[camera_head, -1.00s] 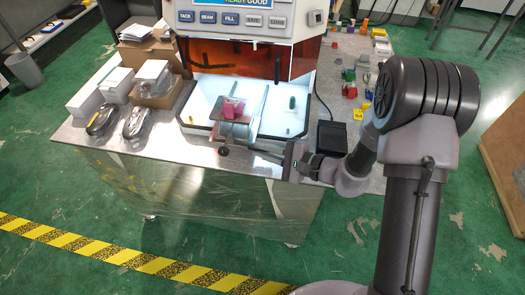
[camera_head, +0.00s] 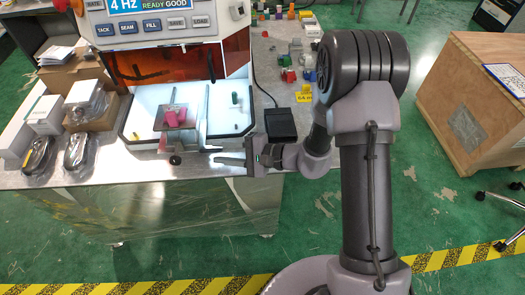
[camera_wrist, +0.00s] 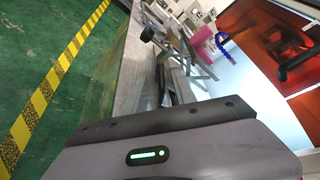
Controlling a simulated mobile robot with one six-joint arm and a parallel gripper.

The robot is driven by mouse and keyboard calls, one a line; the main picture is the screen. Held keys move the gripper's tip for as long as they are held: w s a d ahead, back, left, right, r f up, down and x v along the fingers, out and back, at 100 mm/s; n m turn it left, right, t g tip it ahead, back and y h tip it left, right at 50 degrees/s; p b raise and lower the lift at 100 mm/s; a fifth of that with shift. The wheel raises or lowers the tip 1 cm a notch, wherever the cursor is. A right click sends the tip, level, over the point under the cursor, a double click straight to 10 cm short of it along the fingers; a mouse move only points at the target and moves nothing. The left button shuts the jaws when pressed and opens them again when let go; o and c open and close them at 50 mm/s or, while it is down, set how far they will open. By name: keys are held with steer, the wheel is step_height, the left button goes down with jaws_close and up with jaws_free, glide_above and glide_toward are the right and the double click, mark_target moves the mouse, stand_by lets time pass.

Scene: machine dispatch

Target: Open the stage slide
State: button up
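The stage slide (camera_head: 180,140) is a small metal stage at the front of the white bay of the machine, with a pink piece (camera_head: 174,116) on top. A dark round knob (camera_head: 175,160) sticks out at its front; the knob also shows in the wrist view (camera_wrist: 147,34). My gripper (camera_head: 228,160) is to the right of the knob, apart from it, by the table's front edge, with its fingers pointing left toward the stage. In the wrist view the fingers (camera_wrist: 172,85) are dark and narrow, and the gap between them is unclear. I see nothing held.
The machine's orange window (camera_head: 165,65) stands above the bay. A black pedal-like box (camera_head: 280,124) lies right of it on the table. Boxes (camera_head: 45,114) and two wrapped devices (camera_head: 78,150) sit at left. A wooden crate (camera_head: 470,110) stands on the floor at right.

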steer(key=p+v, duration=0.3)
steer(key=v, duration=1.2)
steer(key=shift+f, duration=0.1)
steer(key=s+a+r+n+g+h, duration=0.3)
steer(key=s+r+n+g+h, duration=0.25)
steer(key=s+r, duration=0.6)
steer(key=s+d+r+t+h, duration=0.4)
steer(key=d+r+t+h, duration=0.2)
steer(key=r+h, duration=0.1)
steer(key=shift+r, duration=0.45)
